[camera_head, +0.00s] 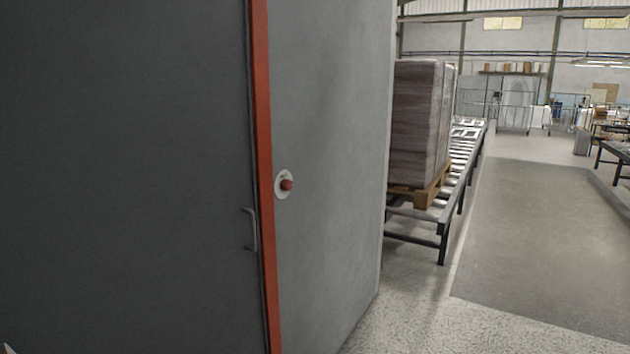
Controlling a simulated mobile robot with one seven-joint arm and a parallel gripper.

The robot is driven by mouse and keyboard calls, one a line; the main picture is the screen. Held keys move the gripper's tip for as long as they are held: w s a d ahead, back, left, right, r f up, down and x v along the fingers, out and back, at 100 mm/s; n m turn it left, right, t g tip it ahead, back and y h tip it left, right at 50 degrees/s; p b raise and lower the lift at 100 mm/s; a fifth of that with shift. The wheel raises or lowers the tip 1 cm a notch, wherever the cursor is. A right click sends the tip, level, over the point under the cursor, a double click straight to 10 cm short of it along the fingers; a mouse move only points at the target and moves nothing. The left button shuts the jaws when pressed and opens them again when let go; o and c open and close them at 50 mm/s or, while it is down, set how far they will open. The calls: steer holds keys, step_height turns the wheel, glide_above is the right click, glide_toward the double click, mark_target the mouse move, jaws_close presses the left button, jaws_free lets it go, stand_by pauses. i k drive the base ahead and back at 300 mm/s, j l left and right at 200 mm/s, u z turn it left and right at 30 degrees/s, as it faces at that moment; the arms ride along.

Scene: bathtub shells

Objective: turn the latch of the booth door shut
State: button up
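The booth door (125,170) is a dark grey panel filling the left of the view. It appears to lie flush along an orange-red upright strip (264,150), with a thin dark seam between them. A small grey bar handle (252,230) stands upright near the door's right edge. Right of the strip, a red knob (287,185) sits on a white oval plate on the lighter grey booth wall (335,120). I cannot tell whether the handle or the knob is the latch. My gripper is not recognisable in view; only a small pale tip shows at the bottom left corner.
A roller conveyor (462,165) runs back beside the booth, carrying a wrapped stack (415,120) on a wooden pallet (420,192). The grey floor (545,245) to the right is clear. Another table (615,155) stands at the far right edge.

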mark_target(286, 185)
steer(key=i+l, duration=0.4)
steer(key=i+l+z, duration=0.1)
steer(key=i+l, duration=0.25)
steer(key=i, duration=0.2)
steer(key=i+l+z, duration=0.1)
steer(key=i+l, duration=0.25)
steer(key=i, duration=0.15)
